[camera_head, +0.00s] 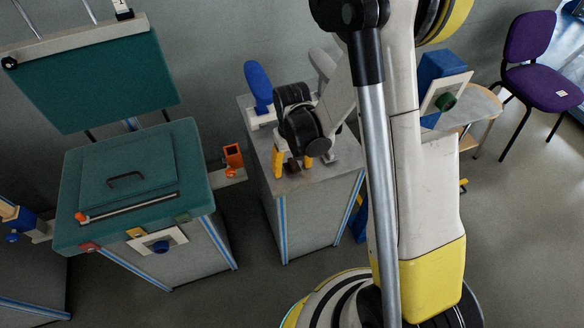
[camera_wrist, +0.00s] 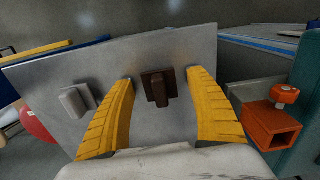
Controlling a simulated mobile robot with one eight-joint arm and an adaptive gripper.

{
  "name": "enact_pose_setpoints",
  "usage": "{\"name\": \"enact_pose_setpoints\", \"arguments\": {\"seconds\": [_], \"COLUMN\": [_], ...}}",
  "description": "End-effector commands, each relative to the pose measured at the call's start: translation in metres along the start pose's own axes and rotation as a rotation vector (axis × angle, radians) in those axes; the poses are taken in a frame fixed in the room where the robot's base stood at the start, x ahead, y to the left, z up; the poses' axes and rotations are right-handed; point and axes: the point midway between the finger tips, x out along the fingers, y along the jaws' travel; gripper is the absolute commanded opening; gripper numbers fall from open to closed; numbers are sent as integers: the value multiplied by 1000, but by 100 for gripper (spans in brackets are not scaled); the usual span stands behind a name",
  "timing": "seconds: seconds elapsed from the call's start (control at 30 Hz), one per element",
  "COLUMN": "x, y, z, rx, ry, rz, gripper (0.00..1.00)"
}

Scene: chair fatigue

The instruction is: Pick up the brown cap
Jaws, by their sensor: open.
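The brown cap (camera_wrist: 158,88) is a dark brown block with a raised ridge, on the grey metal top of a stand (camera_wrist: 60,75). In the wrist view it lies between the two yellow fingers of my gripper (camera_wrist: 163,77), with a gap on each side. My gripper is open and empty. In the head view my gripper (camera_head: 292,168) is low over the same grey-topped stand (camera_head: 335,174), its fingers pointing down. I cannot clearly make out the brown cap there. How high the fingertips are above the top is hard to tell.
A light grey cap-like piece (camera_wrist: 75,101) sits left of the brown cap. An orange holder (camera_wrist: 268,127) with a round knob stands at the right. In the head view a blue-handled object (camera_head: 258,85) stands at the stand's back left, and a green-topped box (camera_head: 70,200) is farther left.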

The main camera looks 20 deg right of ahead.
Motion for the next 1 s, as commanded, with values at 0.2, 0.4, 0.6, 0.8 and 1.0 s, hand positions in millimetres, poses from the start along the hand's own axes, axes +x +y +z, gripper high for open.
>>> {"name": "enact_pose_setpoints", "arguments": {"seconds": [0.2, 0.4, 0.6, 0.8, 1.0], "x": [-1, -1, -2, -20, -52], "y": [0, 0, 0, 0, 11], "z": [0, 0, 0, 0, 3], "rx": [0, 0, 0, 0, 5], "ry": [0, 0, 0, 0, 0], "rz": [0, 0, 0, 0, 0], "gripper": [20, 14, 14, 13, 13]}}
